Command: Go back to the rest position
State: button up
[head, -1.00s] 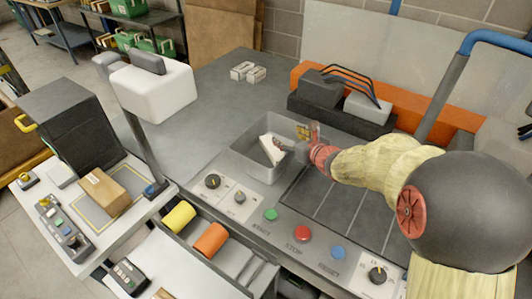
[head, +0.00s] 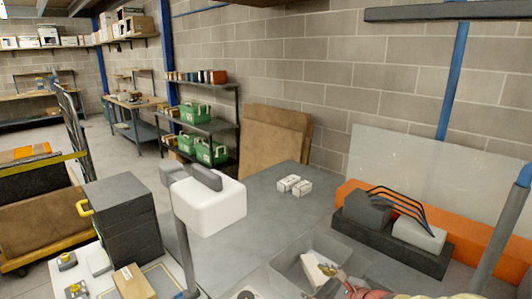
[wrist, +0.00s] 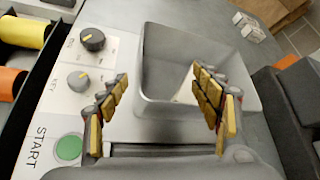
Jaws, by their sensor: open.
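My gripper (wrist: 160,105) is open in the wrist view, its two gold-padded fingers spread wide with nothing between them. It is over the near side of a grey open bin (wrist: 158,62) set in the worktop. A white item (wrist: 186,92) lies in the bin, partly hidden by the right finger. In the head view only the end of my gripper (head: 335,279) shows at the bottom edge, beside the bin (head: 290,268) and the white item (head: 314,270).
Two small white boxes (head: 295,185) lie on the clear grey worktop (head: 262,215). A dark rack with black bars (head: 392,232) stands right of the bin. A white-headed post (head: 207,205) and a dark cabinet (head: 122,220) stand left. Knobs and a green START button (wrist: 68,150) are near my gripper.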

jog(key=s+a+r+n+g, duration=0.1)
jog(key=s+a+n+g, duration=0.15)
jog(key=s+n, duration=0.65)
jog(key=s+a+r+n+g, duration=0.15)
jog(key=s+n+g, duration=0.25)
jog(key=s+n, duration=0.5)
jog(key=s+d+r+n+t+h, duration=0.2)
jog(key=s+d+r+n+h, duration=0.4)
jog(key=s+r, duration=0.3)
jog(key=s+d, duration=0.1)
jog(key=s, duration=0.2)
jog(key=shift+d+r+n, duration=0.15)
jog(key=shift+r+n, duration=0.05)
jog(key=shift+n, duration=0.2)
jog(key=shift+o, duration=0.2)
jog(key=o, duration=0.4)
